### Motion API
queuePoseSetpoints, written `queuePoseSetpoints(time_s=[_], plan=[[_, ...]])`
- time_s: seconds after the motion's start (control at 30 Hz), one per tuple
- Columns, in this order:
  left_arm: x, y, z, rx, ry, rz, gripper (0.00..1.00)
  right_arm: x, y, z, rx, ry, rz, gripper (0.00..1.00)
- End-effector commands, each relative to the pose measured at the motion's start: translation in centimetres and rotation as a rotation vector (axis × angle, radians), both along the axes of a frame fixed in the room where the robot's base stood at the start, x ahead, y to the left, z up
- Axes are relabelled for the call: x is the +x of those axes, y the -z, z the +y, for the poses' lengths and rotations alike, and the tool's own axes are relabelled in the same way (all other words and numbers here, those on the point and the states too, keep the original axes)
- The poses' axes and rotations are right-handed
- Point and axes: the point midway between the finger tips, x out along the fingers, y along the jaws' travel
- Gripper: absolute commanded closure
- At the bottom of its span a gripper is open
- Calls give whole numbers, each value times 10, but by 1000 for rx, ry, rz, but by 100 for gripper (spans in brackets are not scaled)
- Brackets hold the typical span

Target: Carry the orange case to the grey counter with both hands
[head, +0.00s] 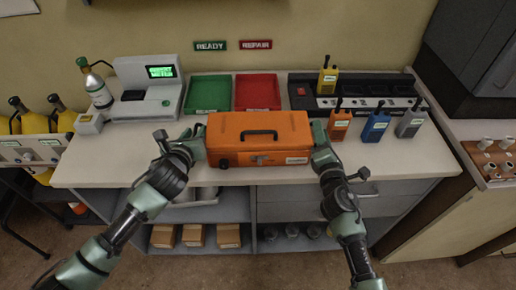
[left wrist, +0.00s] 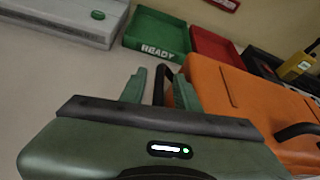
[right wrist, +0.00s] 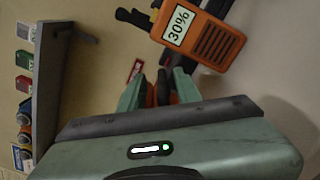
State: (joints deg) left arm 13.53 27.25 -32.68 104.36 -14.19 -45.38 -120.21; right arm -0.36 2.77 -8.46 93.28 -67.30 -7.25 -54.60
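The orange case (head: 258,138) is closed and level at the front middle of the counter (head: 110,165), with a black handle on its lid. I cannot tell whether its bottom touches the counter. My left gripper (head: 198,143) is at its left end. In the left wrist view, the fingers (left wrist: 160,90) stand apart on either side of a black side handle (left wrist: 158,76), with a gap showing. My right gripper (head: 318,148) is at the right end. In the right wrist view, its fingers (right wrist: 159,90) stand apart with dark and orange parts between them.
Green (head: 208,95) and red (head: 257,92) trays lie behind the case. Orange (head: 339,124), blue (head: 375,127) and grey (head: 410,123) radios stand close on the right, before a charger rack (head: 350,100). Free counter lies at front left and right.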

Motion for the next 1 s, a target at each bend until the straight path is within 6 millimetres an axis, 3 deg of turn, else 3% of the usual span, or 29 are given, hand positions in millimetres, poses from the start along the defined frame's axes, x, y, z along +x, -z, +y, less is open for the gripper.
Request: queuePoseSetpoints(time_s=[0.27, 0.73, 1.0], plan=[[-4, -2, 0, 0, 1, -1, 67, 0, 0, -1, -1, 1, 0, 67], [-88, -35, 5, 1, 3, 1, 67, 0, 0, -1, -2, 1, 0, 67], [-111, -45, 7, 0, 0, 0, 67, -2, 1, -1, -2, 1, 2, 67]])
